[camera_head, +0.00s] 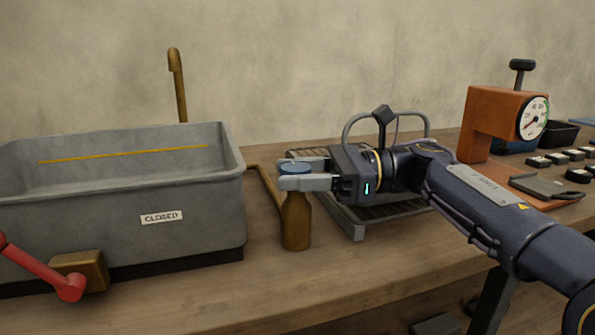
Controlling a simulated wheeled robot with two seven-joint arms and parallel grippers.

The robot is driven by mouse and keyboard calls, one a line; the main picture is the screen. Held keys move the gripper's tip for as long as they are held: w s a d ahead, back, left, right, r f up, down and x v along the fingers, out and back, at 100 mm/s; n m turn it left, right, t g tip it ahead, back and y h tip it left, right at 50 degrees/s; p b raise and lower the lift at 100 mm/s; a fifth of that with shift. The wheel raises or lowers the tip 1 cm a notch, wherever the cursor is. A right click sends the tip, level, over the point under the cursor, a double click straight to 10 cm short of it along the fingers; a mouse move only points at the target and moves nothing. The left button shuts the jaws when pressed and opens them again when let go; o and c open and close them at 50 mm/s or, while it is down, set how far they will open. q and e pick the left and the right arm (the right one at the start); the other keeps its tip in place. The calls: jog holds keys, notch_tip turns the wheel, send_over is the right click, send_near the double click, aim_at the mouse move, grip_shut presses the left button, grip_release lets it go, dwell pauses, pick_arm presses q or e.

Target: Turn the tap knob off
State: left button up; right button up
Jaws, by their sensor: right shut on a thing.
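My right gripper (287,175) reaches in from the right and is shut on the knob, with one finger on the near side and one on the far side. The fingers hide part of the knob. A brass pipe (265,187) runs beside the post. A hooked brass spout (178,85) rises behind the basin. My left gripper is not in view.
The grey basin (205,205) bears a "CLOSED" label (161,217). A red lever (40,268) on a brass block (85,268) is at its front. A metal rack (357,226) stands under my right wrist. An orange gauge stand (480,120) is at the right. The front of the wooden bench is clear.

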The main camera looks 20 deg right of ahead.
jog(key=shift+g, duration=0.3)
jog(key=o, duration=1)
jog(key=shift+c, duration=0.2)
jog(key=s+d+p, duration=0.1)
jog(key=d+p, duration=0.1)
jog(key=d, duration=0.5)
jog(key=shift+d, duration=0.35)
